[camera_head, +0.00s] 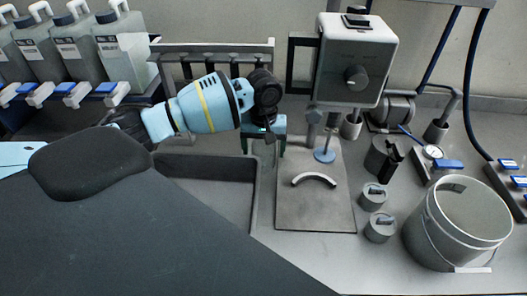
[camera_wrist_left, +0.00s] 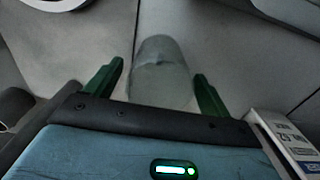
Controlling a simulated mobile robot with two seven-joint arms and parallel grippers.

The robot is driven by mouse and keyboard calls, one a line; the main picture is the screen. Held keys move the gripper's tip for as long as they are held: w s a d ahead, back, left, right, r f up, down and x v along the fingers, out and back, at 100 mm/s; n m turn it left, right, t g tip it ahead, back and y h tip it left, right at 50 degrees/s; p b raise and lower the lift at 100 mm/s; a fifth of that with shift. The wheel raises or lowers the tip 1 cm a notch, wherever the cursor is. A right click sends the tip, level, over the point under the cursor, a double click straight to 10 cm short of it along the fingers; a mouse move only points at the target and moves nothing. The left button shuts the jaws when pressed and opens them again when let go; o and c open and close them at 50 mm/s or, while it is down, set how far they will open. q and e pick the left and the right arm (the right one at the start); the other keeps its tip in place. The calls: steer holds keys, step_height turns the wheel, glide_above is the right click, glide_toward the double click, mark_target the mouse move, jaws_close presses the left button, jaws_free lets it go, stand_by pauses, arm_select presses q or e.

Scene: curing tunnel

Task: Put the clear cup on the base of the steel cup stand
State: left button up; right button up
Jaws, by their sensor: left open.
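My left gripper (camera_head: 266,145) reaches in from the left in the head view, beside the grey instrument and left of its plate. In the left wrist view the gripper (camera_wrist_left: 157,88) is open, with a green finger on each side of the clear cup (camera_wrist_left: 162,72). The cup is between the fingers, with visible gaps at both sides. I cannot make out the cup in the head view. My right gripper is not in view.
A sunken tray (camera_head: 205,185) lies left. Small grey pots (camera_head: 380,228) and a large bucket (camera_head: 445,238) stand right. A labelled white box (camera_wrist_left: 288,145) is close right in the wrist view.

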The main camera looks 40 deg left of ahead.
arm_select(q)
step_height(320, 180, up, 11)
steer(key=shift+f+p, duration=0.15)
steer(key=shift+p, duration=0.3)
steer(key=shift+o, duration=0.5)
